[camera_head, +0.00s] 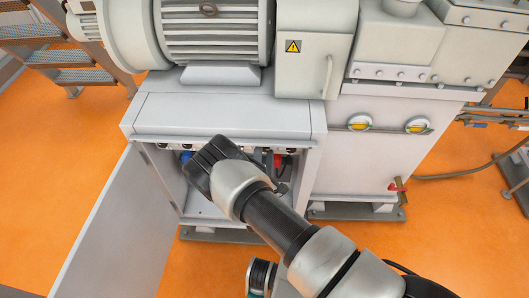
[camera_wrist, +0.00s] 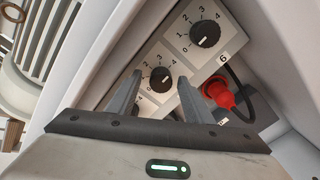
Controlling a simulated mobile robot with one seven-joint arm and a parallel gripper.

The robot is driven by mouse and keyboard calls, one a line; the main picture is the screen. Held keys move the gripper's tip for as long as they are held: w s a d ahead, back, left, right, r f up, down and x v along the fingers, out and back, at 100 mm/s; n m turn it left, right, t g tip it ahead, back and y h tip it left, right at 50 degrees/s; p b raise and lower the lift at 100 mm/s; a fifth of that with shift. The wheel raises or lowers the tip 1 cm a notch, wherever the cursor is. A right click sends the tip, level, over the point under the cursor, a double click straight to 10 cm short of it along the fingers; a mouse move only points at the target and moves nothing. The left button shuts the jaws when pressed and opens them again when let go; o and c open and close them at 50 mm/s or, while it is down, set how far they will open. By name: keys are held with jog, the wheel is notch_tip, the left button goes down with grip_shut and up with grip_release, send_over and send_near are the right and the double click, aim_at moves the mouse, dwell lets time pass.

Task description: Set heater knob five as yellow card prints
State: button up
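A black heater knob (camera_wrist: 160,76) with a printed number scale shows between my finger tips in the wrist view; its own number label is mostly hidden, so I cannot read it as five. Beside it, up and right, is another black knob (camera_wrist: 204,34), on a plate marked 6, with its scale in clear view. My gripper (camera_wrist: 159,80) is open, one finger on each side of the first knob; I cannot tell if they touch it. In the head view my gripper (camera_head: 207,158) reaches into the open cabinet and hides most of the knobs. No yellow card is visible.
A red plug (camera_wrist: 218,92) with a dark cable sits close to my right finger. The cabinet (camera_head: 225,113) has its door (camera_head: 120,235) swung open to the left. A blue connector (camera_head: 186,157) shows inside.

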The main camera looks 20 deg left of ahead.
jog(key=shift+s, duration=0.1)
jog(key=v, duration=1.7)
jog(key=shift+s+d, duration=0.15)
